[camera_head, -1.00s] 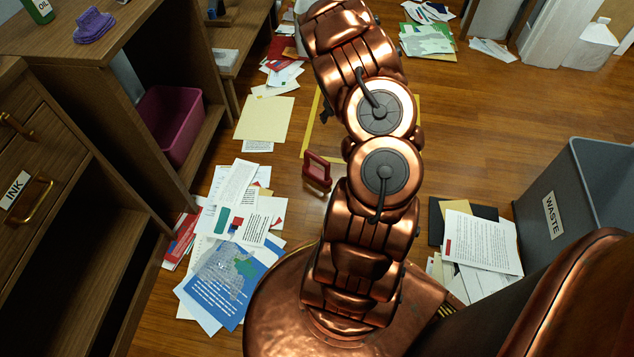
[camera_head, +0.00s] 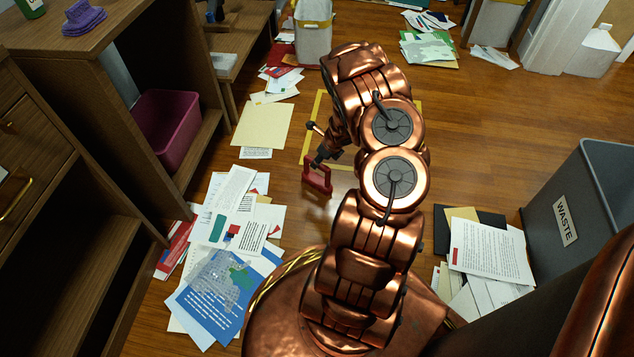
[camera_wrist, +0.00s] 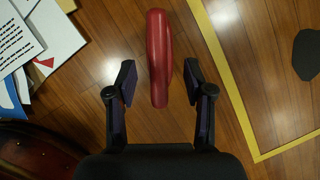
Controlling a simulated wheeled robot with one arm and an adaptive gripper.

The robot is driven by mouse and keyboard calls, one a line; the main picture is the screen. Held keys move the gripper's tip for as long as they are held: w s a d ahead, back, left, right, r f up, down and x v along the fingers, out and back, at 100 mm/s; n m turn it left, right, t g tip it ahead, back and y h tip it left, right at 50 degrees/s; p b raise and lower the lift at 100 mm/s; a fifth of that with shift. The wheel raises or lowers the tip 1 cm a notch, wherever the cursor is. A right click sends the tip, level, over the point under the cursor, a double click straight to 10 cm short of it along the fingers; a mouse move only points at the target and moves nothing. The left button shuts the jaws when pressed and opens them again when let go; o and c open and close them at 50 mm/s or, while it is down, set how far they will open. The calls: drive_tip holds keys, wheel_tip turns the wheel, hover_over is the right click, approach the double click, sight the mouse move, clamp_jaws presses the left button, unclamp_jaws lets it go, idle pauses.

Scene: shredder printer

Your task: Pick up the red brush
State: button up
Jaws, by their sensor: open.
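The red brush (camera_head: 317,180) is on the wooden floor, just left of my arm in the head view. In the wrist view the red brush (camera_wrist: 158,58) is a long red shape seen from above, with its lower end between my fingers. My gripper (camera_wrist: 159,82) is open, with one finger on each side of the brush and a gap on both sides. In the head view my gripper (camera_head: 322,160) is right at the brush, partly covering its top. I cannot tell the height between fingers and floor.
Yellow tape (camera_head: 309,125) marks the floor beside the brush. Loose papers (camera_head: 232,270) lie to the left, near wooden shelves holding a magenta bin (camera_head: 168,128). A grey waste bin (camera_head: 590,200) stands at right, with papers (camera_head: 490,250) beside it.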

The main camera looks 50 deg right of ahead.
drive_tip(key=shift+a+b+x, duration=0.2)
drive_tip(key=shift+b+x, duration=0.1)
drive_tip(key=shift+x, duration=0.6)
drive_tip(key=shift+w+d+f, duration=0.1)
drive_tip(key=shift+w+f, duration=0.15)
drive_tip(key=shift+f, duration=0.4)
drive_tip(key=shift+f+b, duration=0.25)
drive_tip(key=shift+b, duration=0.4)
clamp_jaws()
